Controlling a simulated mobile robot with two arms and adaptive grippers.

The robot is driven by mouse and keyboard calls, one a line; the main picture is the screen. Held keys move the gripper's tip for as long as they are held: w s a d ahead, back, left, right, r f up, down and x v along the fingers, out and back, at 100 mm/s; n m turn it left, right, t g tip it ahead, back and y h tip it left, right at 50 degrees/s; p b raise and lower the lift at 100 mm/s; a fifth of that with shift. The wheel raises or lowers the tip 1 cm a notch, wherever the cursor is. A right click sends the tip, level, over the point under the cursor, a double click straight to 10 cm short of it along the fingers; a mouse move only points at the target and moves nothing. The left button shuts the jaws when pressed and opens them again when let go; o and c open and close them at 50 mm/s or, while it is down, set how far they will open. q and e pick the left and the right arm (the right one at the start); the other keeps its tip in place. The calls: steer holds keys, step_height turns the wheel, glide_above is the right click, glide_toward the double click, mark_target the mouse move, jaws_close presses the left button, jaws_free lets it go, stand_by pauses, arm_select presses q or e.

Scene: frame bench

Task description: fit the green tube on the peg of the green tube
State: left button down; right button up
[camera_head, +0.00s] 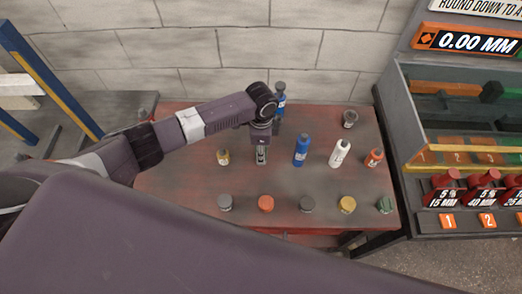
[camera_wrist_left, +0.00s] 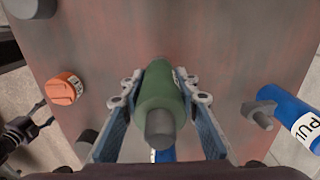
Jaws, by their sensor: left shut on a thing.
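My left gripper (camera_head: 261,158) hangs over the middle of the table. In the left wrist view its two fingers (camera_wrist_left: 160,90) are shut around the green tube (camera_wrist_left: 156,85). In the head view I cannot make out the tube at the fingers. A green-based peg (camera_head: 385,205) stands at the front right corner of the table, well to the right of the gripper. A dark forked shape at the left edge of the wrist view may be my right gripper (camera_wrist_left: 42,116); its opening is unclear.
A row of pegs stands along the front edge, including an orange one (camera_head: 265,204) and a yellow one (camera_head: 347,204). A rack (camera_head: 450,165) borders the table's right.

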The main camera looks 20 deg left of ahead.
arm_select(q)
steer(key=shift+f+b, duration=0.6)
steer(key=shift+f, duration=0.5)
steer(key=c, duration=1.4)
jaws_free()
step_height(320, 180, up, 12)
steer(key=shift+r, duration=0.1)
steer(key=shift+s, duration=0.1)
